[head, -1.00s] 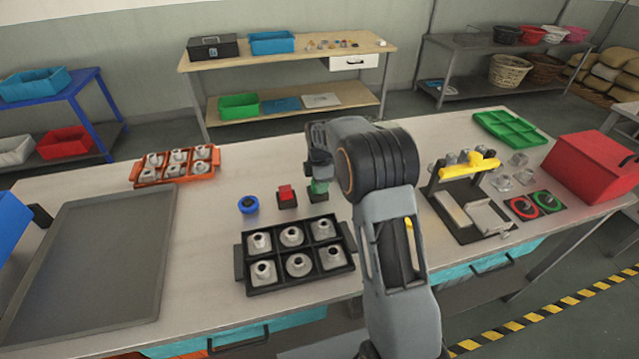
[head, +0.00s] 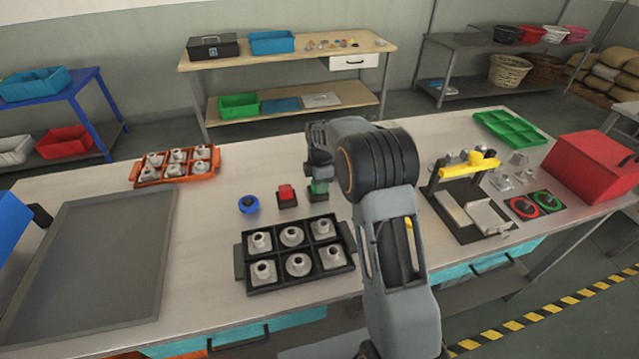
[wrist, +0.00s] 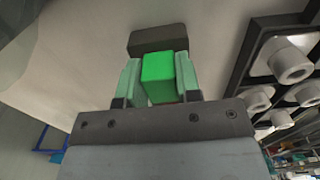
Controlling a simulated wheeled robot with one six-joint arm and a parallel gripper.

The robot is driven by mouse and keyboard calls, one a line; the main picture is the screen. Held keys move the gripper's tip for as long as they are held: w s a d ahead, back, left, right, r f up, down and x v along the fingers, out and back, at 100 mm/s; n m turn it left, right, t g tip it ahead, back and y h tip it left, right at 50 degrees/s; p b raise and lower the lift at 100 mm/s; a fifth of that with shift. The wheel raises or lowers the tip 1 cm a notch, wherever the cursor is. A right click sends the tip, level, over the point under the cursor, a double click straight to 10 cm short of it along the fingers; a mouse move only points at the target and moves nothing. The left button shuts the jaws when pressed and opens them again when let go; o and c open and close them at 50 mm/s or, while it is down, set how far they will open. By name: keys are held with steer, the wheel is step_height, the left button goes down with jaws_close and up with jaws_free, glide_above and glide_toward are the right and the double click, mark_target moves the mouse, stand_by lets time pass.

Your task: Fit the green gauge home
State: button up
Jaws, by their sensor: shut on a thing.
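The green gauge (wrist: 158,75) is a bright green block between my gripper's two pale green fingers in the wrist view. My gripper (wrist: 159,82) is shut on it. A dark block (wrist: 158,40) shows just beyond the gauge; I cannot tell whether the gauge sits in it or is only near it. In the head view my gripper (head: 319,180) points down at the bench, right of a red block on a dark base (head: 287,192). There the green gauge is mostly hidden by my gripper and hard to tell from the green fingers.
A blue round piece (head: 248,204) lies left of the red block. A black tray (head: 239,264) of metal parts stands in front. An orange tray (head: 138,172) is at the left, a yellow-barred fixture (head: 457,172) at the right. Bare bench lies behind my gripper.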

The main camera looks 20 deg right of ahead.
stand_by(0.3)
steer(key=o, duration=1)
step_height(320, 180, up, 14)
steer(key=shift+b, duration=0.35)
steer(key=shift+f, duration=0.1)
